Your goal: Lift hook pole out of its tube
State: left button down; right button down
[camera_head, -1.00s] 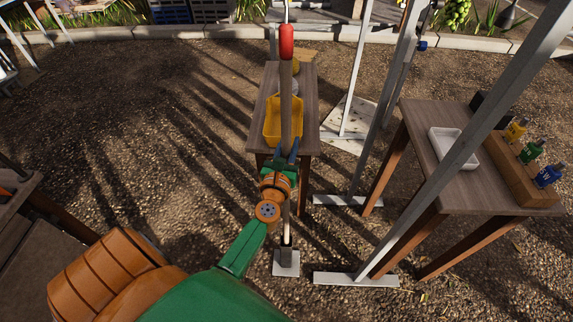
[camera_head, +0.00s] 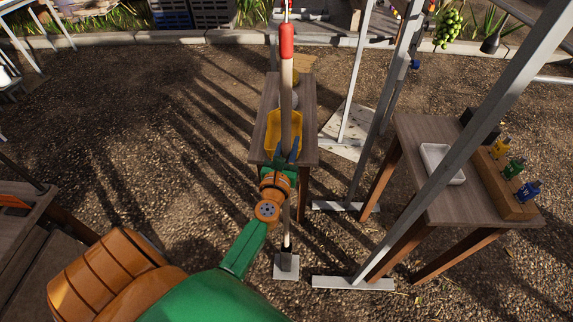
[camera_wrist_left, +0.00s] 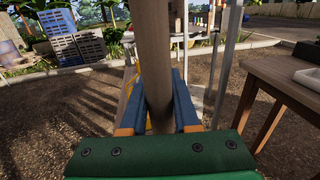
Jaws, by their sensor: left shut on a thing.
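The hook pole (camera_head: 286,102) stands upright in the head view, a wooden shaft with a red band near its upper part. Its top runs out of the frame. My left gripper (camera_head: 285,153) is shut on the shaft; the wrist view shows the shaft (camera_wrist_left: 154,60) between the two blue fingers (camera_wrist_left: 158,108). Below the gripper, the pole's lower part runs down to the tube (camera_head: 286,258) on a light square base plate (camera_head: 286,271). I cannot tell how deep the pole sits in the tube. My right gripper is not in view.
A narrow table (camera_head: 265,115) with a yellow tray (camera_head: 301,134) stands behind the pole. Metal frame posts (camera_head: 465,145) rise to the right. Open gravel lies to the left.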

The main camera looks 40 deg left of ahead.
pick_arm(q)
jog(key=shift+b+v, duration=0.65)
jog(key=shift+v, duration=4.35)
jog(key=shift+w, duration=0.1)
